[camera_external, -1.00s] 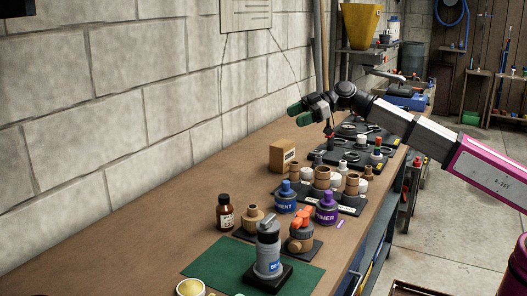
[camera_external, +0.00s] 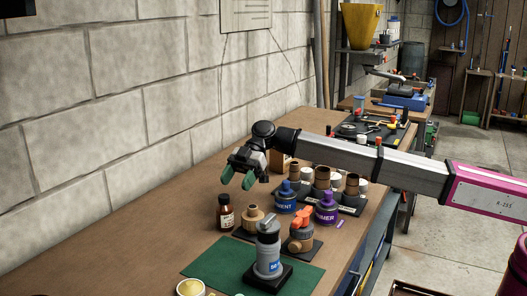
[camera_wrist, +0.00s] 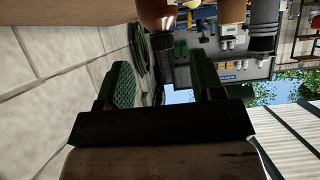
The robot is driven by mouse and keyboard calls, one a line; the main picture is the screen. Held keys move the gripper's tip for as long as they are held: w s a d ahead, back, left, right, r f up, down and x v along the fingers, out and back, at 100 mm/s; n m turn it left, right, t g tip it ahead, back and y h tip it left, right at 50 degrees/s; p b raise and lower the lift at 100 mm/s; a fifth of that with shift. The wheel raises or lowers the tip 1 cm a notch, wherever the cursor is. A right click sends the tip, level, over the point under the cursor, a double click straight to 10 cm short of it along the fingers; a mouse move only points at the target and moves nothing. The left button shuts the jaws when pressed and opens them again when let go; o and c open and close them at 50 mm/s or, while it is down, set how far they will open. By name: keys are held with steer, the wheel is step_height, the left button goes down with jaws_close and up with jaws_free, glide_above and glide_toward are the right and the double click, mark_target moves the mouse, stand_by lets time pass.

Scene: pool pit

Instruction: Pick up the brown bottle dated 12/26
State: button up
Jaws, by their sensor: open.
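A small brown bottle (camera_external: 225,214) with a black cap and a pale label stands upright on the bench near the wall side. The date on its label is too small to read. My gripper (camera_external: 238,180), with green finger pads, is open and empty above the bench. In the external view it appears just above and slightly right of the bottle's cap, apart from it. In the wrist view the two fingers (camera_wrist: 162,78) are spread, and a brown rounded shape (camera_wrist: 155,12) at the top edge may be the bottle; I cannot tell for sure.
A tan fitting (camera_external: 253,218) stands right of the bottle. Blue (camera_external: 286,200) and purple (camera_external: 326,210) containers, an orange-handled valve (camera_external: 301,236) and a grey canister (camera_external: 268,248) crowd the right. The block wall (camera_external: 100,140) bounds the left; the bench (camera_external: 130,250) is clear at front left.

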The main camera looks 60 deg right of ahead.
mark_target(226, 195)
steer(key=shift+a+r+x, duration=0.1)
steer(key=shift+r+x, duration=0.1)
steer(key=shift+x, duration=1.25)
steer(key=shift+a+r+x, duration=0.1)
steer(key=shift+r+x, duration=0.05)
steer(key=shift+x, duration=1.35)
steer(key=shift+a+r+x, duration=0.1)
steer(key=shift+r+x, duration=0.1)
steer(key=shift+x, duration=1.25)
steer(key=shift+s, duration=0.1)
steer(key=c, duration=1.1)
